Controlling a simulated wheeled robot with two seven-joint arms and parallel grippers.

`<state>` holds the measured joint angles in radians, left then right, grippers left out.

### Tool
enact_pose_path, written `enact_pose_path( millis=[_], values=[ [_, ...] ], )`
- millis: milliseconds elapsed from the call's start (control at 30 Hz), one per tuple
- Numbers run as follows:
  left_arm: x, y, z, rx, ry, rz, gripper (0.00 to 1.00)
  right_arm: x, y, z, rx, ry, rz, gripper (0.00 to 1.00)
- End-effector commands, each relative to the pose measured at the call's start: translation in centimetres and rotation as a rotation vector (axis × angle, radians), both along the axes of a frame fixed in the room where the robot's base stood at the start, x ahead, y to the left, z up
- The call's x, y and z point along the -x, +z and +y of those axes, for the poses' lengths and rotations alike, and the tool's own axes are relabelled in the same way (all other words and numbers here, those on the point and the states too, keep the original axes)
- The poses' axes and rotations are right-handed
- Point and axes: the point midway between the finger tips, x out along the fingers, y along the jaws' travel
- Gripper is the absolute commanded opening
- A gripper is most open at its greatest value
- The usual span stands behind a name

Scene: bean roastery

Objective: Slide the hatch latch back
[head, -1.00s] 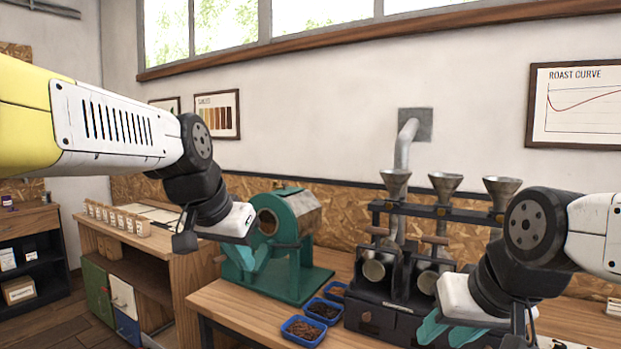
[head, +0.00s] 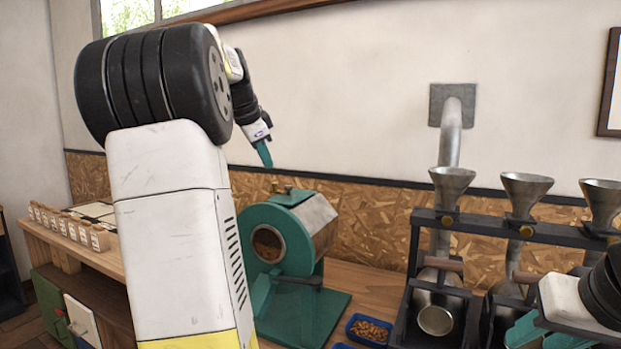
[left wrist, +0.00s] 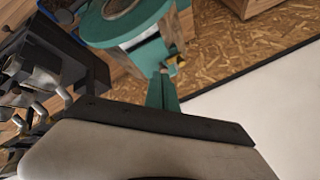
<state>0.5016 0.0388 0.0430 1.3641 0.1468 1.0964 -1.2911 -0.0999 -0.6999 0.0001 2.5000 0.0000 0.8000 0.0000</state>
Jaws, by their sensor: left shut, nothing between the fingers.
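The green roaster (head: 285,225) stands on the wooden bench, with a round front opening and a metal-sided drum. On its top is a dark plate with small brass-coloured parts (head: 288,188), which look like the hatch latch. A brass bit (left wrist: 173,69) also shows beside the fingertips in the left wrist view. My left gripper (head: 264,154) is shut and empty, pointing down just above and behind the roaster top. In the left wrist view its teal fingers (left wrist: 162,92) partly cover the latch area, and I cannot tell whether they touch it. My right gripper (head: 545,335) is open at the lower right.
A rack with metal funnels (head: 525,190) and cylinders stands right of the roaster. A blue tray of beans (head: 369,331) sits between them. A side bench (head: 75,243) with a row of small packets is at the left.

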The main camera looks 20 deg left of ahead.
Motion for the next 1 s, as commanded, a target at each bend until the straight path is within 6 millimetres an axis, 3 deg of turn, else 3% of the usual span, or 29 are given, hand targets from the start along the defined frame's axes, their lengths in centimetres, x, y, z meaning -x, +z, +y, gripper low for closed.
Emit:
enact_pose_path(
  millis=[433,933,1000],
  values=[
    [-0.4,-0.6,0.0,0.000,-0.001,0.002,0.00,0.0,0.0,0.0,0.000,0.000,0.000,0.36],
    [-6.1,-8.5,0.1,0.002,-0.001,0.003,0.00,0.0,0.0,0.0,0.000,0.000,0.000,0.36],
    [-7.1,-8.2,1.2,0.000,0.001,0.001,0.00,0.0,0.0,0.0,0.000,0.000,0.000,0.36]
  ],
)
